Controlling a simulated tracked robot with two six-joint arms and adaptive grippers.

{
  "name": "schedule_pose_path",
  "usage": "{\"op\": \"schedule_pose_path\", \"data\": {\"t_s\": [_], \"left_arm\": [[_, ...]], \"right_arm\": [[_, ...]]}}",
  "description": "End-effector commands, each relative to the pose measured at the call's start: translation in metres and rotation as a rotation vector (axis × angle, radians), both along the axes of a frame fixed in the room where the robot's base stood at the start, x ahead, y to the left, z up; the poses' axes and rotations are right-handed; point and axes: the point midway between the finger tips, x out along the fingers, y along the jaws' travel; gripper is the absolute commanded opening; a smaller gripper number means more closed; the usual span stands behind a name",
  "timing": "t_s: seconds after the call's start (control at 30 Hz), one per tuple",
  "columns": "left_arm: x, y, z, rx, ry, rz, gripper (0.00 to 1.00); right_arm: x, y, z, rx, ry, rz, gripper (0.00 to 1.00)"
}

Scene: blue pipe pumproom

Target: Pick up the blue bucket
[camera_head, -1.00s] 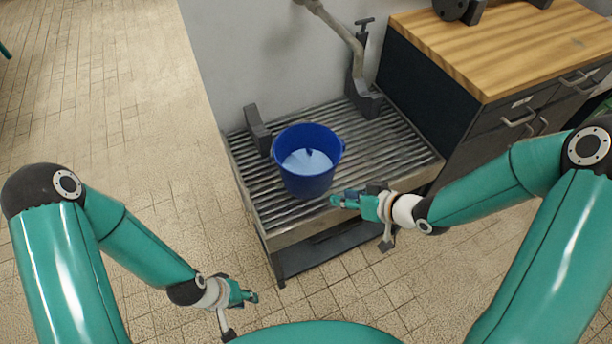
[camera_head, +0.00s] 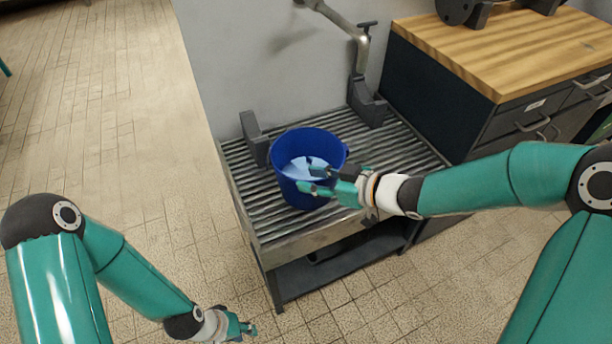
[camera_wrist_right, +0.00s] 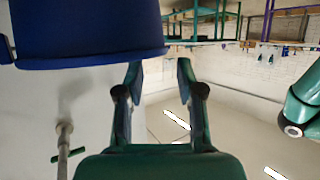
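The blue bucket (camera_head: 284,184) stands upright on the slatted metal grate and has something pale blue inside. My right gripper (camera_head: 311,179) is open and empty. In the head view it overlaps the bucket's front right side. In the right wrist view its two fingers (camera_wrist_right: 160,76) stand apart, with the bucket (camera_wrist_right: 90,28) at the upper left, beside the fingers rather than between them. Whether a finger touches the bucket is unclear. My left gripper (camera_head: 250,328) hangs low over the tiled floor, away from the bucket; its finger opening is too small to make out.
The slatted grate (camera_head: 390,150) sits on a low dark frame against a grey wall. A wood-topped cabinet (camera_head: 500,50) is at the right. The tiled floor (camera_head: 100,130) at the left is open.

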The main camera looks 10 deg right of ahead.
Motion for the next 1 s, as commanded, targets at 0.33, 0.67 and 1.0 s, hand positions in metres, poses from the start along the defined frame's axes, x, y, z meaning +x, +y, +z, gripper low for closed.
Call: {"op": "schedule_pose_path", "data": {"t_s": [0.33, 0.67, 1.0], "left_arm": [[0.0, 0.0, -0.009, 0.0, 0.0, 0.0, 0.31], [0.0, 0.0, -0.018, 0.0, 0.0, 0.0, 0.31], [0.0, 0.0, -0.017, 0.0, 0.0, 0.0, 0.31]], "right_arm": [[0.015, 0.02, -0.014, 0.0, 0.001, 0.002, 0.37], [0.036, 0.046, -0.028, -0.001, 0.001, 0.0, 0.37], [0.036, 0.046, -0.027, -0.001, 0.001, -0.002, 0.17]]}}
